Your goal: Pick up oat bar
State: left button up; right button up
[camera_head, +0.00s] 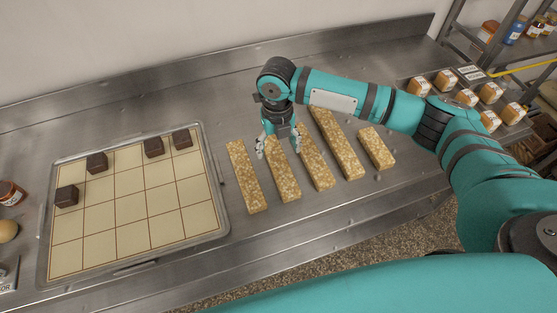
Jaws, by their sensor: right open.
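Several oat bars lie side by side on the steel counter in the middle of the head view. They are long, golden and grainy. The leftmost oat bar (247,178) is next to the tray. A second oat bar (284,180) lies under my right gripper (278,151). A third oat bar (316,167), a fourth (342,150) and a shorter one (376,147) lie to the right. My right gripper points down, open, with its fingers at the far end of the second bar. I cannot tell whether they touch it. My left gripper is out of view.
A metal tray (224,217) with a gridded cream mat (132,213) holds several dark brown cubes (97,162). A jar (10,193) stands at the far left. Wrapped blocks (419,86) stand at the right. A shelf with jars (515,30) is at the back right.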

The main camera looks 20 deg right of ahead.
aim_at(279, 161)
notch_tip(279, 161, down, 2)
notch_tip(279, 161, down, 4)
jog(key=shift+s+d+f+p, duration=0.1)
jog(key=shift+d+f+p, duration=0.1)
jog(key=shift+p, duration=0.9)
jog(key=shift+a+f, duration=0.1)
jog(key=shift+f, duration=0.15)
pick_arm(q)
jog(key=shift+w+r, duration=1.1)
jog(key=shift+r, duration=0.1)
pick_arm(e)
jog(key=c, duration=1.4)
jog(key=shift+r, duration=0.1)
